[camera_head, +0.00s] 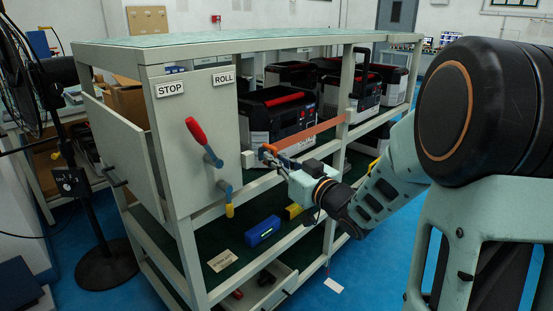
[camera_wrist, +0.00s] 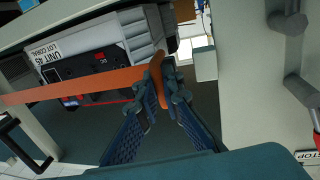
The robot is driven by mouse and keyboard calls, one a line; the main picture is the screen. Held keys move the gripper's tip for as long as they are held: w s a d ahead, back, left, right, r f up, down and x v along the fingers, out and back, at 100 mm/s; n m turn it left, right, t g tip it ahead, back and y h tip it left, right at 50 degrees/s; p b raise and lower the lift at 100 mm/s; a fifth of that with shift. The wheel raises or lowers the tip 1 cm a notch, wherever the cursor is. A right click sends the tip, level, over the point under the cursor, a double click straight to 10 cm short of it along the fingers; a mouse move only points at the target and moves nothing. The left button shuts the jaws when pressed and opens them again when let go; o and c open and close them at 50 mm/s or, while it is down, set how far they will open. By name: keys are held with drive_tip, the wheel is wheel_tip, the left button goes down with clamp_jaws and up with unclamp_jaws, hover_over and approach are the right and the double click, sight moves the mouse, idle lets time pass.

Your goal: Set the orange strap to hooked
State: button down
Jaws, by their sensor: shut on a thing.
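The orange strap (camera_head: 312,134) runs across the front of the rack's shelf, from the right post to my gripper (camera_head: 268,154). In the wrist view the strap (camera_wrist: 85,84) comes in from the left edge, and its end sits between the fingertips of my gripper (camera_wrist: 162,76). My gripper is shut on this strap end. A small pale block (camera_head: 247,159) stands on the edge of the grey panel, just left of the gripper. It looks like the catch and also shows in the wrist view (camera_wrist: 205,65), a little apart from the strap end. Its hook shape is not clear.
Behind the strap sits a black and grey power unit (camera_head: 277,114) with a red top edge. The grey panel (camera_head: 190,140) carries STOP and ROLL labels, a red-handled lever (camera_head: 200,139) and a blue and yellow lever (camera_head: 227,199). An open drawer (camera_head: 262,286) lies below.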

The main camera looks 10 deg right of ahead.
drive_tip(key=shift+f, duration=0.1)
drive_tip(key=c, duration=2.1)
unclamp_jaws()
